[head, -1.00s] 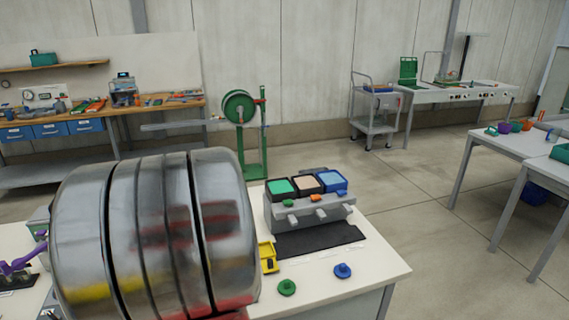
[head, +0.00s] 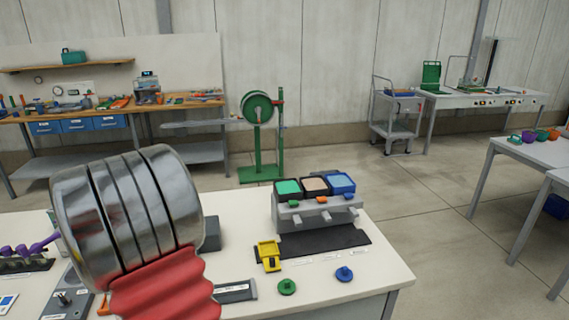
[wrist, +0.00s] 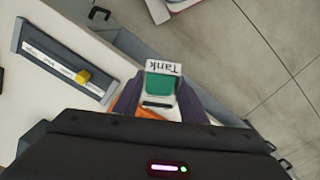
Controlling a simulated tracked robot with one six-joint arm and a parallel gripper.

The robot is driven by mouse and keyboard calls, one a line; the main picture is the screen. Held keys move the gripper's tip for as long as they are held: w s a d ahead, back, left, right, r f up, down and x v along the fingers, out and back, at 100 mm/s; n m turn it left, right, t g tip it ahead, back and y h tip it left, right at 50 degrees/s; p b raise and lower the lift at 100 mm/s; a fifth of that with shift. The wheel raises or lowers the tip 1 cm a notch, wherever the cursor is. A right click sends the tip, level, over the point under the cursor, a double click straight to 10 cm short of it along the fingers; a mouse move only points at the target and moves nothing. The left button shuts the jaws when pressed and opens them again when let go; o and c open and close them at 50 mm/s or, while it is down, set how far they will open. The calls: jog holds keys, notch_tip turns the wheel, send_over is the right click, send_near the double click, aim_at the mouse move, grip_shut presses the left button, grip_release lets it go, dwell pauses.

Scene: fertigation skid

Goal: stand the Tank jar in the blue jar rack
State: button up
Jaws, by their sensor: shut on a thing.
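In the wrist view my gripper (wrist: 158,100) has a dark finger on each side of a small jar. The jar has a green part (wrist: 160,87) and a white label (wrist: 163,68) reading "Tank", upside down in this view. The jar is held between the fingers, and its lower part is hidden by the gripper body. In the head view my arm's metal and red parts fill the lower left, and neither the gripper nor the jar can be made out there. I cannot pick out a blue jar rack for certain in either view.
A grey holder (head: 318,217) with green, beige and blue bins stands on the white bench (head: 345,280). A yellow piece (head: 268,255), a green knob (head: 287,287) and a blue knob (head: 344,274) lie near it. A slider panel (wrist: 60,62) is left in the wrist view.

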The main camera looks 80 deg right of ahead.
jog(key=w+a+f+n, duration=0.2)
jog(key=w+a+f, duration=0.2)
jog(key=a, duration=0.4)
jog(key=w+a+f+n, duration=0.2)
jog(key=w+a, duration=0.3)
jog(key=a, duration=0.4)
jog(key=w+a+f+n, duration=0.2)
jog(key=w+a+f, duration=0.2)
jog(key=a, duration=0.5)
jog(key=shift+w+a+f+n, duration=0.15)
jog(key=shift+a+f+n, duration=0.2)
jog(key=shift+f, duration=0.45)
jog(key=shift+d, duration=0.15)
